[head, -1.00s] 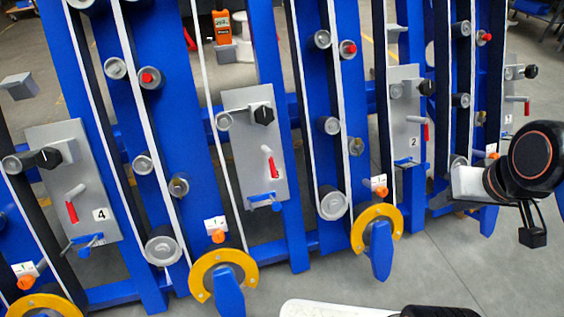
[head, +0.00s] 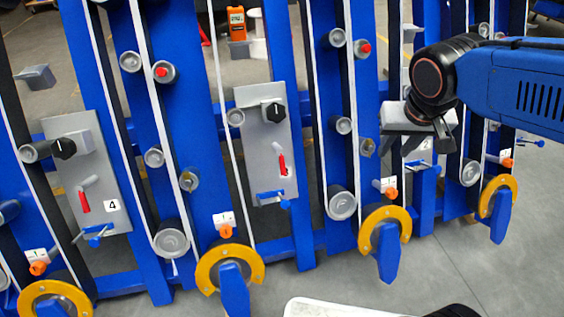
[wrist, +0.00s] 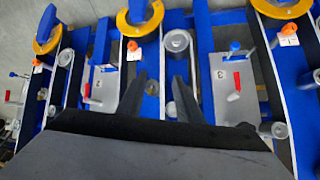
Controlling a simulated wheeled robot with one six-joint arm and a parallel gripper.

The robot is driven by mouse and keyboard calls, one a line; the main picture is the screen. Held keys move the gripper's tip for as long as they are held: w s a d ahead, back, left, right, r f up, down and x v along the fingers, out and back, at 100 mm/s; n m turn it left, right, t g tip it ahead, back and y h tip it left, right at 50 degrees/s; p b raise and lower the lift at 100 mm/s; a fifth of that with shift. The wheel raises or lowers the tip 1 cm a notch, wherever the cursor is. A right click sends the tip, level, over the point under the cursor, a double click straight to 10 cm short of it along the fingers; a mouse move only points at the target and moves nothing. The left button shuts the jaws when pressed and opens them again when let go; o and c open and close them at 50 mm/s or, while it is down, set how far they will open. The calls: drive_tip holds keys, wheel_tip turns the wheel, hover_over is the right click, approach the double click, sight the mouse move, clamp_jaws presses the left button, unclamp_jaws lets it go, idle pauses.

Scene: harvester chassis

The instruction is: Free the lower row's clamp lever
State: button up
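Grey plates carry red-handled levers and small blue clamp handles. In the head view, plate 4 (head: 88,150) is at left with a red lever (head: 83,202) and blue handle (head: 93,234). The middle plate (head: 262,120) has a red lever (head: 282,164) and blue handle (head: 272,195). Yellow rings with blue levers (head: 388,255) line the bottom; which lever the task means I cannot tell. My gripper (head: 418,138) is before the plate right of the middle, largely hiding it. In the wrist view my fingers (wrist: 160,85) are apart and empty; plate 3 (wrist: 236,90) with a red lever (wrist: 237,80) is right of them.
Blue uprights (head: 185,120) with white-edged belts and grey rollers (head: 341,202) stand close together, rollers sticking out. Orange knobs (head: 225,231) with white tags sit above the rings. An orange device (head: 236,23) is behind. Grey floor (head: 450,270) in front at right is clear.

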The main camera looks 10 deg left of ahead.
drive_tip(key=w+a+f+n, duration=0.1)
drive_tip(key=w+a, duration=0.3)
drive_tip(key=a, duration=0.9)
drive_tip(key=n, duration=0.1)
approach(282, 161)
drive_tip(key=x, duration=1.1)
drive_tip(key=shift+c, duration=0.6)
clamp_jaws()
